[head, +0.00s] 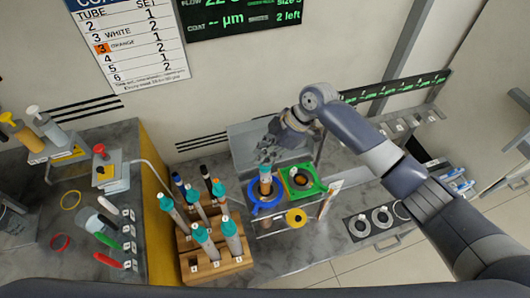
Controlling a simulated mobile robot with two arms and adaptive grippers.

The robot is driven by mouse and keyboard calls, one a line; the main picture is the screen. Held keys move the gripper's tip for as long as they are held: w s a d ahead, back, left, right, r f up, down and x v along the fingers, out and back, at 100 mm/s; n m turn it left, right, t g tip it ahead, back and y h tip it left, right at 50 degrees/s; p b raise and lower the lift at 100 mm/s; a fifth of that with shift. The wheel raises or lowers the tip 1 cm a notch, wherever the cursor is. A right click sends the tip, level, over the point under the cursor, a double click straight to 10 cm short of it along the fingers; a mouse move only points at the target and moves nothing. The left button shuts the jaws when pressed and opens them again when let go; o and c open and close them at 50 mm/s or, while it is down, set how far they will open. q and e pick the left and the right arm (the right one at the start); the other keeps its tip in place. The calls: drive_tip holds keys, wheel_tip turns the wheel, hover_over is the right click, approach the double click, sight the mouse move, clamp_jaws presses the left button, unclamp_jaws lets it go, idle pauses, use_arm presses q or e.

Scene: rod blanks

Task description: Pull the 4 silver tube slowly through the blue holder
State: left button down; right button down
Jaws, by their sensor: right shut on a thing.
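My right gripper (271,146) hangs above the blue holder (266,204) at the end of my right arm, which comes in from the right. It is shut on a tube (265,184) that stands roughly upright in the blue ring. The tube shows a teal band near the top and an orange-brown part lower down; its top is hidden by the gripper. Several silver tubes (231,238) with teal caps lean in a wooden rack (218,265) left of the holder. The numbers on them are too small to read. My left gripper is out of view.
A green holder (302,181) stands just right of the blue one, with a yellow ring (296,218) below. A grey box (250,140) is behind. A tray with round pieces (382,217) lies to the right. Bottles and coloured tools cover the left bench.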

drive_tip(key=shift+r+p, duration=4.4)
drive_tip(key=shift+r, duration=1.1)
wheel_tip(320, 180, up, 10)
drive_tip(key=shift+r, duration=0.1)
drive_tip(key=shift+r, duration=1.65)
